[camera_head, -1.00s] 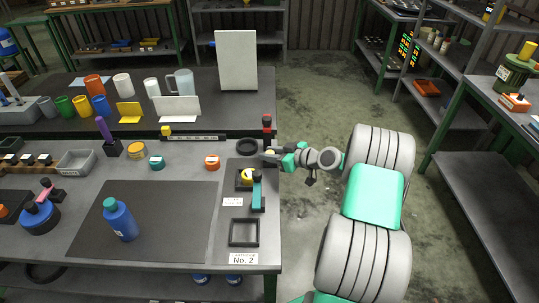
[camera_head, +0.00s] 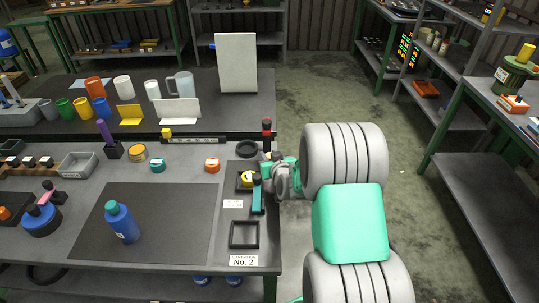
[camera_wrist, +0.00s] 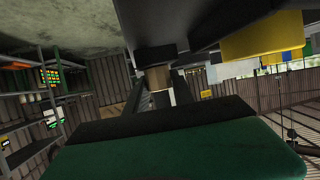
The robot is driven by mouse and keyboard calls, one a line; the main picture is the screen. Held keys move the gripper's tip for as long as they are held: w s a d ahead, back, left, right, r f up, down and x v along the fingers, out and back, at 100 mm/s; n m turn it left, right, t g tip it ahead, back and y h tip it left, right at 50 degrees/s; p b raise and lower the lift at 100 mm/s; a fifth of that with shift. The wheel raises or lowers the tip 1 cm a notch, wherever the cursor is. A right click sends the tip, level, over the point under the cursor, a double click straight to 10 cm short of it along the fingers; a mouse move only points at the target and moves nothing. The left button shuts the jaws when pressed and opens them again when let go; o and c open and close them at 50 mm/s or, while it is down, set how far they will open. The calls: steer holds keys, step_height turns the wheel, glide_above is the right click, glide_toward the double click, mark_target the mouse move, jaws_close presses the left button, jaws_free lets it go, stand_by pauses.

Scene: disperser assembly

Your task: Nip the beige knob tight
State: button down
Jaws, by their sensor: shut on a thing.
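The beige knob (camera_wrist: 158,78) shows in the wrist view as a short cylinder under a dark block, between my two dark fingers. My gripper (camera_wrist: 157,98) is shut on it, with a finger on each side. In the head view, my gripper (camera_head: 268,169) is at the right edge of the bench, beside the black fixture that holds a yellow part (camera_head: 247,180). The knob is small there and mostly hidden by my gripper. I cannot tell how tight the knob sits.
Open floor lies to the right.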

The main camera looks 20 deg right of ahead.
stand_by(0.4)
steer(key=c, duration=1.1)
jaws_free()
steer(key=v, duration=0.7)
steer(key=shift+s+a+r+b, duration=0.1)
steer(key=shift+s+r+b, duration=0.05)
steer(key=shift+s+b, duration=0.2)
